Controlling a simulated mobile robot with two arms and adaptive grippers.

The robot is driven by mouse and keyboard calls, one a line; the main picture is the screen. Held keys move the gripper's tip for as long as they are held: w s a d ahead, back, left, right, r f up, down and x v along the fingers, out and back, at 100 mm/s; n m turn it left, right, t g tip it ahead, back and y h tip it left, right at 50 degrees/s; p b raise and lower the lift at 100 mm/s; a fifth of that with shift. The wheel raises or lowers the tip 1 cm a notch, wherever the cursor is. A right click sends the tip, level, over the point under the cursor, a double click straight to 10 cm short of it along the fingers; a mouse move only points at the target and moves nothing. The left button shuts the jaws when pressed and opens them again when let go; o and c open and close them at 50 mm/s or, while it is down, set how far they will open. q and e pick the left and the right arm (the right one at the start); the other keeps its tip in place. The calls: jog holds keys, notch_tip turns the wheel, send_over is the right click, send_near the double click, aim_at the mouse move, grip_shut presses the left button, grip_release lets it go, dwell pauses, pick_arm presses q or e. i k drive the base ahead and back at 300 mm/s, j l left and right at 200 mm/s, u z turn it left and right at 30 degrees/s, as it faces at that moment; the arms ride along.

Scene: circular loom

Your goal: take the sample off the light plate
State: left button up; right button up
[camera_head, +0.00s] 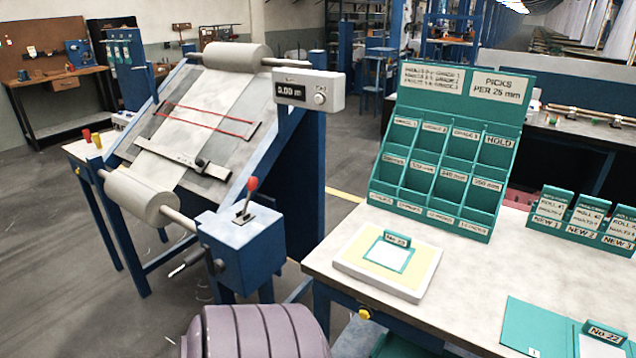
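The light plate (348,264) is a pale, slightly raised panel with a glowing cream top, near the left front of the grey-topped table. The sample (390,258) lies flat on it, near its middle. Neither of my grippers shows in this view, and nothing is touching the sample.
A teal rack (446,160) with labelled, empty-looking pockets stands behind the light plate. Teal holders (551,208) marked NEW stand at the right. A teal folder (537,322) and a No 22 card (604,340) lie front right. A blue inspection frame (300,150) with a red-knobbed lever (250,188) stands left.

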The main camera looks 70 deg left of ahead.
aim_at(392, 250)
jog(key=u, duration=1.8)
jog(key=j, duration=0.25)
